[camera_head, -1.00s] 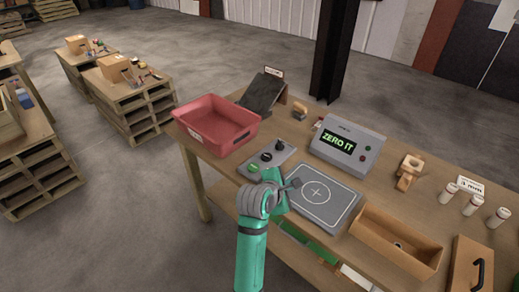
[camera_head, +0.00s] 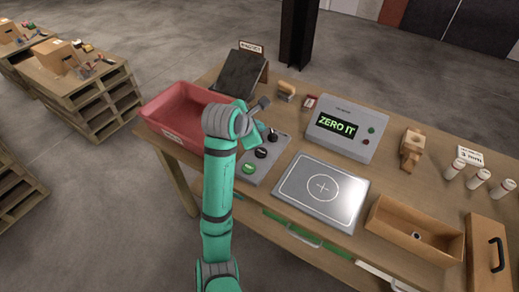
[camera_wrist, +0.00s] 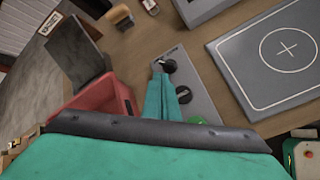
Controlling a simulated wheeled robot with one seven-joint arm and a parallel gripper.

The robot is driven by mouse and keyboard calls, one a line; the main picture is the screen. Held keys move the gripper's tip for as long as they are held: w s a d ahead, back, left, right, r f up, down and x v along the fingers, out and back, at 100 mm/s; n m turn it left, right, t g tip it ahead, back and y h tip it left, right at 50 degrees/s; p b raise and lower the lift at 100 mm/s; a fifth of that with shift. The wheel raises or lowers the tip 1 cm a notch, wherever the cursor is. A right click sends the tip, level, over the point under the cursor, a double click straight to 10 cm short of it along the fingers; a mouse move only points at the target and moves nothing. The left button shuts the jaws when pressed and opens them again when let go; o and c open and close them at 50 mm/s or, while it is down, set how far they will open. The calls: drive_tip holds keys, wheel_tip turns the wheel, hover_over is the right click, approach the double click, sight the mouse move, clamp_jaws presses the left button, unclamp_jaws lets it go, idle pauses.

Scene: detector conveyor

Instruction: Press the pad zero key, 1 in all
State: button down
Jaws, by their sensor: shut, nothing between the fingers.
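A small grey control panel (camera_head: 254,180) lies left of the pad, with a green key (camera_head: 249,169) at its near end and dark round controls (camera_head: 261,153) farther back. I cannot read which key is the pad zero key. The grey pad (camera_head: 300,200) has a circle and cross. The display box (camera_head: 335,149) reads "ZERO IT". My gripper (camera_wrist: 159,70) is shut and empty, its teal fingers over the panel beside a black control (camera_wrist: 169,66). The green key (camera_wrist: 202,121) is partly hidden by my arm in the wrist view. Contact cannot be told.
A red bin (camera_head: 158,121) stands left of the panel, with a dark sloped stand (camera_head: 240,73) behind. A wooden tray (camera_head: 410,241), a wooden block (camera_head: 411,150) and white cylinders (camera_head: 453,169) are to the right. The pad is bare.

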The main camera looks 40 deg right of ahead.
drive_tip(key=shift+f, duration=0.15)
hover_over(260, 154)
wheel_tip(260, 154, down, 7)
drive_tip(key=shift+a+f, duration=0.1)
drive_tip(key=shift+f, duration=0.65)
drive_tip(key=shift+w+a, duration=0.1)
idle(1.4)
drive_tip(key=shift+s+f, duration=0.2)
drive_tip(key=shift+f, duration=0.15)
drive_tip(key=shift+f, duration=0.1)
idle(0.6)
